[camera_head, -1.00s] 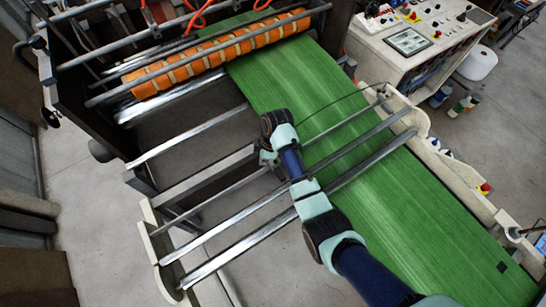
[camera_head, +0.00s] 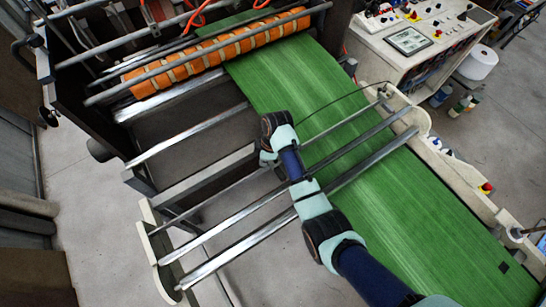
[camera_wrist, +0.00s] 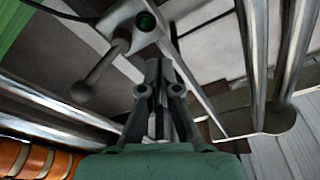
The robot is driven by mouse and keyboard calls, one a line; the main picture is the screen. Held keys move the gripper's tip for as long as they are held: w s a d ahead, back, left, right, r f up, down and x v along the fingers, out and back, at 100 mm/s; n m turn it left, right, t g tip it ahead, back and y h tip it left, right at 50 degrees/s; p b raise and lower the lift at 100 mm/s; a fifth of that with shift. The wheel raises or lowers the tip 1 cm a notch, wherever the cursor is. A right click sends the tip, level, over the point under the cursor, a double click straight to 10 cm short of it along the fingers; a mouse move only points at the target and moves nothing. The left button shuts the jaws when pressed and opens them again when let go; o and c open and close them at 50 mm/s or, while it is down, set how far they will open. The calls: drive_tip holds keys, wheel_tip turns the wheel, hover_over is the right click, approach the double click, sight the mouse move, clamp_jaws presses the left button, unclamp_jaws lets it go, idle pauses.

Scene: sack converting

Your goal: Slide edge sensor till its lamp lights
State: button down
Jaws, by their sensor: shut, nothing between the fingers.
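The edge sensor (camera_wrist: 120,22) is a pale grey block at the top of the wrist view. A round dark lamp with a green centre (camera_wrist: 146,22) sits on it; I cannot be sure that it is lit. A grey lever with a ball knob (camera_wrist: 80,92) reaches down and left from the block. My gripper (camera_wrist: 158,66) is shut and empty, its fingers just below the block and right of the knob; I cannot tell whether they touch the block. The green web (camera_head: 400,190) runs under my arm in the head view, its edge also in the wrist view (camera_wrist: 18,22).
Steel bars (camera_head: 225,250) cross below my arm, and thick bars show at right in the wrist view (camera_wrist: 295,55). An orange-banded roller (camera_head: 215,55) lies at the back. A control desk (camera_head: 410,40) stands at upper right. Open floor (camera_head: 90,210) is at left.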

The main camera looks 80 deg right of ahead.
sight(264, 168)
drive_tip(key=shift+s+b+x, duration=0.15)
drive_tip(key=shift+b+x, duration=0.35)
drive_tip(key=shift+x, duration=0.35)
drive_tip(key=shift+s+b+x, duration=0.2)
drive_tip(key=shift+b+x, duration=0.3)
drive_tip(key=shift+x, duration=0.35)
drive_tip(key=shift+d+f, duration=0.1)
drive_tip(key=shift+f, duration=0.3)
drive_tip(key=shift+s+f, duration=0.1)
drive_tip(key=shift+f, duration=0.1)
drive_tip(key=shift+s+d+r, duration=0.25)
drive_tip(key=shift+s+d, duration=0.05)
drive_tip(key=shift+d, duration=0.2)
drive_tip(key=shift+r, duration=0.15)
